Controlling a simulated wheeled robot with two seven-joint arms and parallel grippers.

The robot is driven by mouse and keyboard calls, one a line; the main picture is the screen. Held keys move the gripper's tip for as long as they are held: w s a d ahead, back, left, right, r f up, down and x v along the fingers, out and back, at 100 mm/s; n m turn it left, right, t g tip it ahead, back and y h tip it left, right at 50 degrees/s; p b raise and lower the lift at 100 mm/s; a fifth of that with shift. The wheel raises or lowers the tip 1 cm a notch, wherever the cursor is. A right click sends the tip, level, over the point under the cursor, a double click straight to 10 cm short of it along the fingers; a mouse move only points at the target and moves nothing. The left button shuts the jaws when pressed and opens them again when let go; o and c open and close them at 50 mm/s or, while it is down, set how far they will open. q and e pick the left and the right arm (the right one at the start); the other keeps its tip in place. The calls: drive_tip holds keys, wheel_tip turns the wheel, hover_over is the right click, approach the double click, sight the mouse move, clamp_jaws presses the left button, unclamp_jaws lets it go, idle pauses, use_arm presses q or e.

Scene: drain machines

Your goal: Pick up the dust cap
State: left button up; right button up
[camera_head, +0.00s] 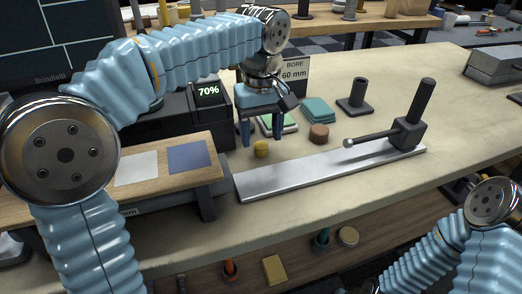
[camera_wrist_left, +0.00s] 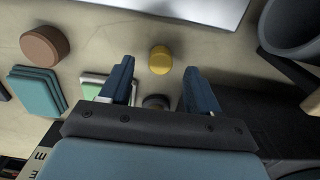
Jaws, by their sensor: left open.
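A small yellow cap (camera_head: 261,149), the thing that looks most like the dust cap, stands on the beige bench just behind the metal rail. My left gripper (camera_head: 263,134) is open and empty above and slightly behind it, fingers pointing down. In the left wrist view the yellow cap (camera_wrist_left: 160,60) lies near the gap between the open fingertips (camera_wrist_left: 158,80), touched by neither. A dark round part (camera_wrist_left: 155,101) also shows between the fingers there. Part of my right arm shows at the lower right; its gripper is out of sight.
A brown puck (camera_head: 318,133), teal pads (camera_head: 318,110) and a black stand (camera_head: 357,97) are to the right. A long metal rail (camera_head: 300,178) with a black-handled tool (camera_head: 412,125) lies in front. A dark box with a 70% display (camera_head: 208,93) stands to the left.

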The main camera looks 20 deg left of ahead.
sight(261, 149)
use_arm(q)
wheel_tip(261, 149, down, 3)
drive_tip(key=shift+r, duration=0.1)
drive_tip(key=c, duration=1.1)
drive_tip(key=shift+r, duration=0.15)
